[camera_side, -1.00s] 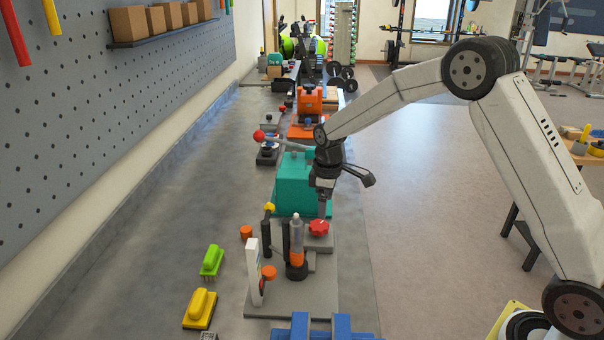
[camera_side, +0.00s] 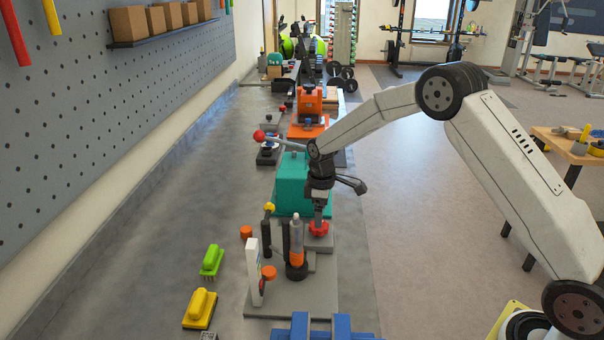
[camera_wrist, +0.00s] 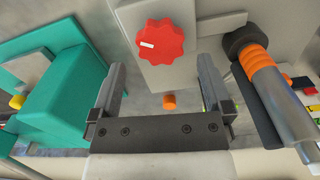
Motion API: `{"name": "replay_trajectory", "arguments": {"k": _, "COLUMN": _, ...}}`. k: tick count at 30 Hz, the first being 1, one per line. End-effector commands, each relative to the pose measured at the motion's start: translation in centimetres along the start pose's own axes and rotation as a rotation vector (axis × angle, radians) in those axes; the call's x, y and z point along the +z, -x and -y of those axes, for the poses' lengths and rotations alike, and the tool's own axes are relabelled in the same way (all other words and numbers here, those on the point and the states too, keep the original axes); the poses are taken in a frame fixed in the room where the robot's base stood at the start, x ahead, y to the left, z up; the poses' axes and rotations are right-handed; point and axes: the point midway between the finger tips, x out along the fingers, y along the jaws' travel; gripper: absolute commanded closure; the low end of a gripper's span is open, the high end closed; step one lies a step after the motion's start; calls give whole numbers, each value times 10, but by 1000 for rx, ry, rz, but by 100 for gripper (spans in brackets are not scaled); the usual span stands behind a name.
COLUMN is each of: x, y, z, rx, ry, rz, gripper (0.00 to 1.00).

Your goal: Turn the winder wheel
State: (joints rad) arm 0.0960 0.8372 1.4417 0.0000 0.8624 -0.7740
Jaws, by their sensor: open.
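A red scalloped wheel (camera_side: 318,229) with a white mark, which I take to be the winder wheel, sits on a grey block of the bench fixture. It also shows at the top middle of the wrist view (camera_wrist: 160,42). My gripper (camera_side: 318,218) points down right above the wheel in the side view, its tips close to it. In the wrist view my gripper (camera_wrist: 160,65) is open, its two fingers spread wider than the wheel. The wheel lies just ahead of the gap between the tips. I cannot tell whether they touch it.
A silver and orange cylinder (camera_side: 296,242) stands upright close to the wheel, right of the fingers in the wrist view. A teal box (camera_side: 291,185) is behind. A white upright panel (camera_side: 254,272) and yellow and green brushes (camera_side: 211,260) are nearer and left.

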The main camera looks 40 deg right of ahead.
Motion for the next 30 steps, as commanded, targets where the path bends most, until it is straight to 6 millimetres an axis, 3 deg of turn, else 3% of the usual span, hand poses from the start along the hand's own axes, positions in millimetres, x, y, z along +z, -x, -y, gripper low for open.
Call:
{"name": "replay_trajectory", "arguments": {"k": 9, "x": 0, "y": -34, "z": 0, "rx": 0, "ry": 0, "rz": 0, "gripper": 0}}
{"name": "replay_trajectory", "arguments": {"k": 21, "x": 0, "y": -40, "z": 0, "rx": 1, "ry": 0, "rz": -1, "gripper": 0}}
{"name": "replay_trajectory", "arguments": {"k": 23, "x": 0, "y": -40, "z": 0, "rx": 1, "ry": 0, "rz": -1, "gripper": 16}}
{"name": "replay_trajectory", "arguments": {"k": 29, "x": 0, "y": -40, "z": 0, "rx": 1, "ry": 0, "rz": -1, "gripper": 79}}
{"name": "replay_trajectory", "arguments": {"k": 30, "x": 0, "y": -40, "z": 0, "rx": 1, "ry": 0, "rz": -1, "gripper": 82}}
